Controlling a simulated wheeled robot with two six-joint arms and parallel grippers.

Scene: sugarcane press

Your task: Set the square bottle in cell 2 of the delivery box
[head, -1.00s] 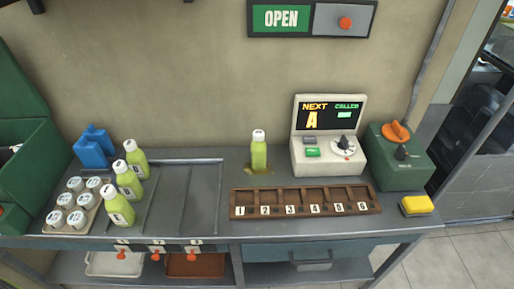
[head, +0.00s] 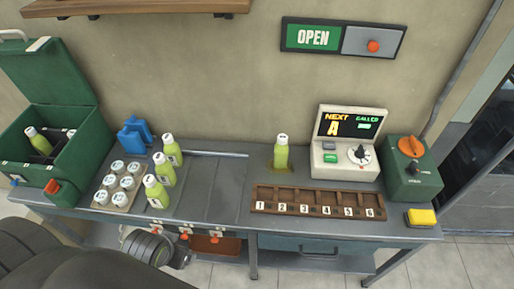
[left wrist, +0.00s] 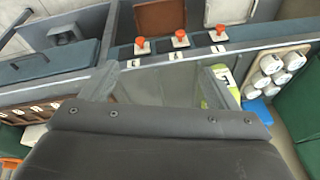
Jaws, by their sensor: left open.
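The open green box (head: 95,135) stands at the far left in the head view, its lid up. One green bottle (head: 38,141) with a white cap lies tilted or stands in it among dark dividers; I read no cell numbers there. Three green juice bottles (head: 163,168) stand on the counter right of the cap tray, and another bottle (head: 281,152) stands alone near the back. I cannot tell which is square. My left gripper (left wrist: 155,88) is open and empty at the counter's front edge; a bottle (left wrist: 222,82) shows partly behind one finger. My right gripper is out of view.
A tray of white-capped jars (head: 118,186) and a blue object (head: 135,134) stand beside the box. A wooden numbered rack (head: 318,202), a display machine (head: 347,150) and a green control unit (head: 411,170) are to the right. Orange knobs (left wrist: 180,40) line the front edge.

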